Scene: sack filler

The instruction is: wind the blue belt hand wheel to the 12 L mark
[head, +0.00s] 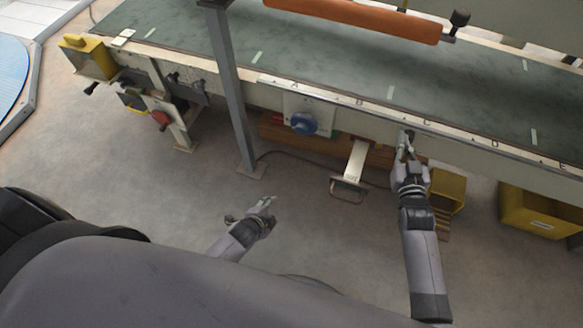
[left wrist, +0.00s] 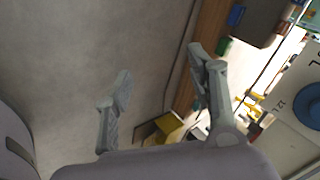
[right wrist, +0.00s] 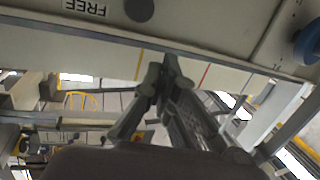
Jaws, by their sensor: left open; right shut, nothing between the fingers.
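The blue hand wheel (head: 304,123) sits on a pale plate (head: 322,108) on the conveyor's side. It also shows at the right edge of the left wrist view (left wrist: 309,101) and of the right wrist view (right wrist: 309,42). Dark marks surround it in the left wrist view, but I cannot tell its setting. My left gripper (head: 264,204) is open and empty, over the floor and apart from the wheel; its spread fingers show in the left wrist view (left wrist: 160,88). My right gripper (head: 404,140) is shut and empty beside the conveyor's side, right of the wheel.
The conveyor belt (head: 330,62) runs along the back, with a grey post (head: 235,90) left of the wheel. A pedal (head: 350,175) juts out below. Yellow bins (head: 540,212) stand at the right. A dark round knob (right wrist: 139,9) and a FREE label (right wrist: 85,6) show near my right gripper.

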